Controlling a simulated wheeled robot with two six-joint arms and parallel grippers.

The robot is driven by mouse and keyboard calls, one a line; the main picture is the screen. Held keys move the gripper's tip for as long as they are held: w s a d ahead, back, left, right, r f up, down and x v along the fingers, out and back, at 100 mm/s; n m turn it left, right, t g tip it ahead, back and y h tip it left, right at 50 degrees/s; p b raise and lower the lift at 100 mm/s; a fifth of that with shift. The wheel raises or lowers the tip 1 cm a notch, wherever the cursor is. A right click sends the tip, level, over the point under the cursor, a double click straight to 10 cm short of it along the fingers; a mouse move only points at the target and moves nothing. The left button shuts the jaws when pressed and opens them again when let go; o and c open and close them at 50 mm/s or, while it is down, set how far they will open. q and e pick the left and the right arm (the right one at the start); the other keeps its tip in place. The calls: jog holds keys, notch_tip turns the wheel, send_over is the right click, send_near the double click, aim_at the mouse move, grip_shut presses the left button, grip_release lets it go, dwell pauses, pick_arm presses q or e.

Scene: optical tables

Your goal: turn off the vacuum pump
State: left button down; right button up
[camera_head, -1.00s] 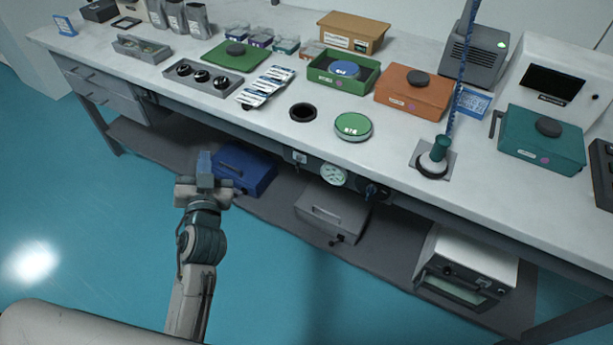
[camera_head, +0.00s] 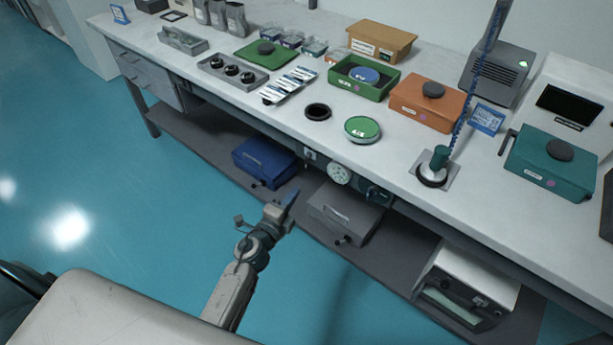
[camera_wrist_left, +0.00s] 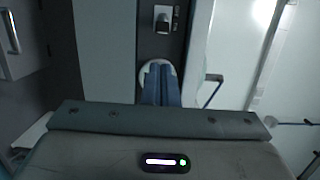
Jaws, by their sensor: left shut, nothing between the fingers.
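My left gripper (camera_head: 290,198) is low in front of the table, by the lower shelf, with its blue fingers shut and empty. In the left wrist view its fingers (camera_wrist_left: 161,84) overlap a round white gauge, hiding part of it. A small switch (camera_wrist_left: 164,18) is on the dark panel beyond the fingertips, apart from them. In the head view the switch (camera_head: 309,155), gauge (camera_head: 339,173) and a dark blue knob (camera_head: 375,194) line the panel under the tabletop. I cannot tell for certain which unit is the vacuum pump. My right gripper is not in view.
The lower shelf holds a blue case (camera_head: 264,162), a grey case (camera_head: 343,211) and a white instrument (camera_head: 466,284). The tabletop (camera_head: 285,122) above carries boxes, a green disc (camera_head: 363,129) and a dark ring (camera_head: 318,111). The floor left of the table is clear.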

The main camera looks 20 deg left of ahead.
aim_at(306, 163)
pick_arm(q)
jog(key=w+d, duration=0.1)
jog(key=w, duration=0.8)
jog(key=shift+w+d, duration=0.2)
jog(key=shift+w, duration=0.15)
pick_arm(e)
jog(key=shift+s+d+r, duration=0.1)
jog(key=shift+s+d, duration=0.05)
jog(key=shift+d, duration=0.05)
pick_arm(q)
jog(key=shift+a+r+m+h, duration=0.1)
jog(key=shift+m+h, duration=0.2)
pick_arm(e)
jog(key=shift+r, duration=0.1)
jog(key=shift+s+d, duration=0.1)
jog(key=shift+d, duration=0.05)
pick_arm(q)
jog(key=shift+s+a+h+p, duration=0.1)
jog(key=shift+h+p, duration=0.2)
jog(key=shift+h, duration=0.2)
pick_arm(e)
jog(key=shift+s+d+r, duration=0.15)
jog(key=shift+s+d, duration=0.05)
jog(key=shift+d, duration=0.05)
